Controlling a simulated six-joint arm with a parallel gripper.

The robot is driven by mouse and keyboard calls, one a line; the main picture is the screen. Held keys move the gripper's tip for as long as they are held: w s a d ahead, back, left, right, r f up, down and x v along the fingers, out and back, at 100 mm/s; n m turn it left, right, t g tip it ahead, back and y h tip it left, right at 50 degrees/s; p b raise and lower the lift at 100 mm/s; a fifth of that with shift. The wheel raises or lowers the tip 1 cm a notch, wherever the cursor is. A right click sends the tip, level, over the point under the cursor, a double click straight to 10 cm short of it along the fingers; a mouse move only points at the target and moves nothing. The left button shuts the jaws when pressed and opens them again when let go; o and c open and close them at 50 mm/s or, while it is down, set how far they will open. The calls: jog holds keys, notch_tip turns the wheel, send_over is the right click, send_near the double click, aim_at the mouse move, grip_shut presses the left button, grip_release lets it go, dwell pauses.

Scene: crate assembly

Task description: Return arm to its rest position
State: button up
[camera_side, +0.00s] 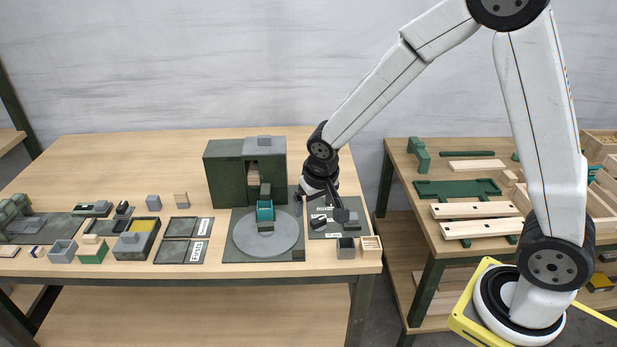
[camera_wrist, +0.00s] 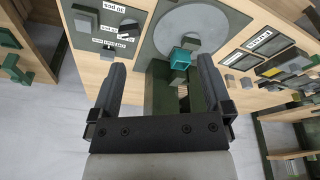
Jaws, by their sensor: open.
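My gripper (camera_side: 330,213) is at the end of my arm, to the right of the grey round turntable (camera_side: 252,240) and above a dark labelled mat (camera_side: 350,231) in the side view. In the wrist view my gripper (camera_wrist: 161,68) has its two black fingers wide apart, with nothing held between them. A teal block (camera_side: 265,211) stands on the turntable; it also shows beyond the finger gap in the wrist view (camera_wrist: 181,57). I cannot tell the exact height of the fingertips above the mat.
A tall dark green housing (camera_side: 227,177) stands behind the turntable. Trays and blocks fill the left. A second table (camera_side: 398,152) holds green and wooden parts.

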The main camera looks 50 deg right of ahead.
jog(key=s+d+r+n+y, duration=0.1)
jog(key=s+r+n, duration=0.1)
jog(key=s, duration=1.1)
jog(key=shift+r+n, duration=0.15)
jog(key=shift+n, duration=0.55)
